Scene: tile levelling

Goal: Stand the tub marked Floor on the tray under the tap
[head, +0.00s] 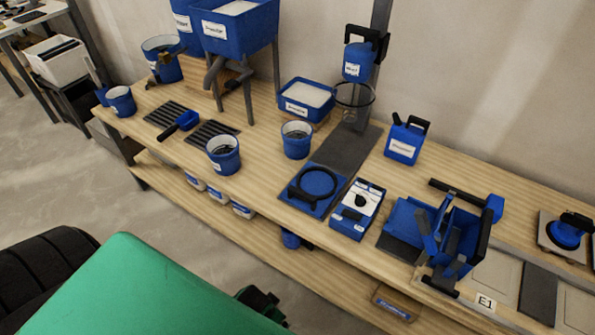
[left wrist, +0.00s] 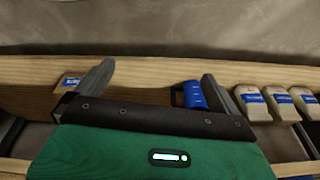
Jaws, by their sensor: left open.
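Three open blue tubs with white labels stand on the bench: one at the far left end (head: 121,102), one near the front edge (head: 223,157) and one farther back (head: 296,141). Their labels are too small to read, so I cannot tell which says Floor. I cannot make out a tap clearly. My left gripper (left wrist: 156,70) is open and empty, in front of the bench's lower shelf; its dark end shows low in the head view (head: 262,299).
A blue scoop (head: 180,124) lies between the slotted trays. A larger blue bucket (head: 162,60) stands behind them. A column with a ring (head: 354,95), a blue jug (head: 405,142) and blue devices occupy the right. Labelled packs (left wrist: 280,102) sit on the lower shelf.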

